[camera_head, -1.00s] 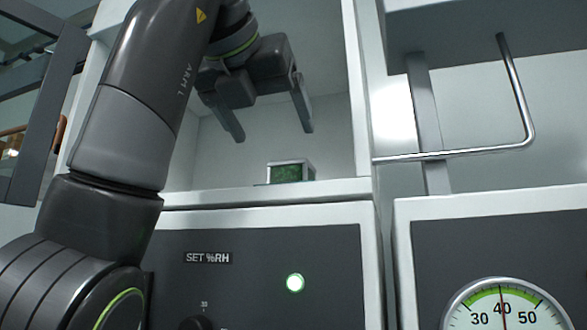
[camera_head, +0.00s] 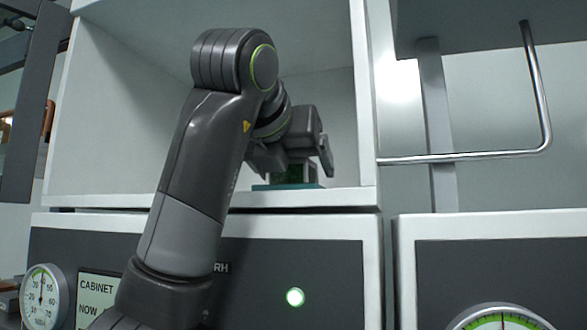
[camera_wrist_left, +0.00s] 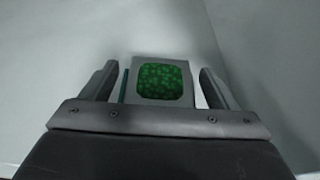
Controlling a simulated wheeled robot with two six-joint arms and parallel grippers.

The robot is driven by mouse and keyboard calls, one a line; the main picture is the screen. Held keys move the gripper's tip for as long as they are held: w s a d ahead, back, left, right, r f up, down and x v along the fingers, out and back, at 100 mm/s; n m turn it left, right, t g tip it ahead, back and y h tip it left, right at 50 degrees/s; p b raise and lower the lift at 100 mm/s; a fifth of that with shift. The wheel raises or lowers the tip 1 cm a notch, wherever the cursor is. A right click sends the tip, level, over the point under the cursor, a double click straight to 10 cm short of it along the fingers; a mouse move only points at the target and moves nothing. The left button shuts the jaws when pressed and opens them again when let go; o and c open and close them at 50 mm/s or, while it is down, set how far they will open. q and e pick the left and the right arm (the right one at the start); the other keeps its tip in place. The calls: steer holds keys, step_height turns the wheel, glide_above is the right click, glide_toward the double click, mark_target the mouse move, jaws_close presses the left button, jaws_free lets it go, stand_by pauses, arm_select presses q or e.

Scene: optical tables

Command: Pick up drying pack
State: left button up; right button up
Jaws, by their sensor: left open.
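The drying pack (camera_head: 296,174) is a small box with a green granular window, standing on a thin teal pad (camera_head: 262,187) on the floor of the open cabinet. In the left wrist view its pale case and green window (camera_wrist_left: 161,82) lie between my fingers. My left gripper (camera_head: 294,166) is open, with one finger on each side of the pack. A gap shows on both sides in the wrist view, so the fingers do not appear to touch it. My gripper and arm hide part of the pack in the head view. My right gripper is not in view.
The cabinet's white front sill (camera_head: 300,197) and right side post (camera_head: 366,110) are close to my gripper. A metal handle (camera_head: 460,157) sticks out at the right.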

arm_select(q)
steer(key=shift+w, duration=0.15)
steer(key=shift+s, duration=0.2)
steer(key=shift+c, duration=1.2)
steer(key=c, duration=0.9)
steer(key=shift+w+r, duration=0.1)
steer(key=shift+r, duration=0.05)
